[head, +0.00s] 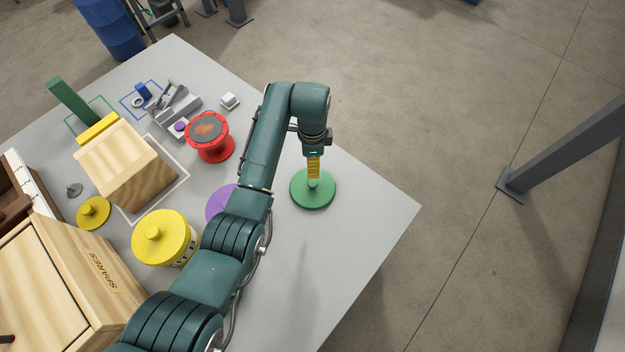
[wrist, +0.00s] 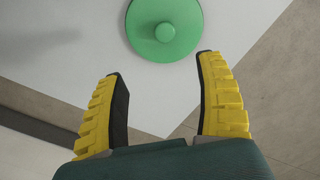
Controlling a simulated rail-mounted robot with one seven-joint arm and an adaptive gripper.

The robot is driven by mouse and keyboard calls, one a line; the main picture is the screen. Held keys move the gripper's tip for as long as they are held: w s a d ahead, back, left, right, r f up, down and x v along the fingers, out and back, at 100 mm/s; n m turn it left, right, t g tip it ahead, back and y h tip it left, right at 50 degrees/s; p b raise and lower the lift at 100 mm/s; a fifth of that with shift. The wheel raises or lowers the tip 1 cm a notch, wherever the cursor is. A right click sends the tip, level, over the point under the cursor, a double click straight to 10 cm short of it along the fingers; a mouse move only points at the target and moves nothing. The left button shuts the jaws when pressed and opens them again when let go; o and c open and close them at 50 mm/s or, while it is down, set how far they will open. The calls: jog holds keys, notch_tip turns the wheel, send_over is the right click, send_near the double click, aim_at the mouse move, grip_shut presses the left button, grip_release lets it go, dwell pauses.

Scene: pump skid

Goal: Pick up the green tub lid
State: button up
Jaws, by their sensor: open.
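The green tub lid (head: 312,195) is a round disc with a raised knob. It lies flat on the grey table near its right corner in the head view. In the wrist view the green lid (wrist: 164,26) is at the top, partly cut off by the picture edge, with its knob in sight. My gripper (head: 313,178) points down over the lid in the head view and hides part of it. In the wrist view my gripper (wrist: 160,85) has its two yellow fingers wide apart with nothing between them. The lid lies beyond the fingertips.
A purple disc (head: 217,205) lies partly behind my arm. A yellow-lidded tub (head: 160,238), a red spool-shaped tub (head: 208,142) and a wooden block (head: 125,170) stand to the left. The table (head: 375,215) is clear right of the lid up to its edge.

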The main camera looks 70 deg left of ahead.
jog(key=b, duration=0.5)
send_near(312, 182)
jog(key=f, duration=0.5)
jog(key=shift+d+f, duration=0.15)
jog(key=shift+d, duration=0.2)
jog(key=f+b, duration=0.4)
jog(key=f, duration=0.1)
jog(key=shift+w+a+b, duration=0.1)
jog(key=shift+a+b, duration=0.2)
jog(key=shift+a, duration=0.05)
jog(key=shift+r, duration=0.1)
grip_shut()
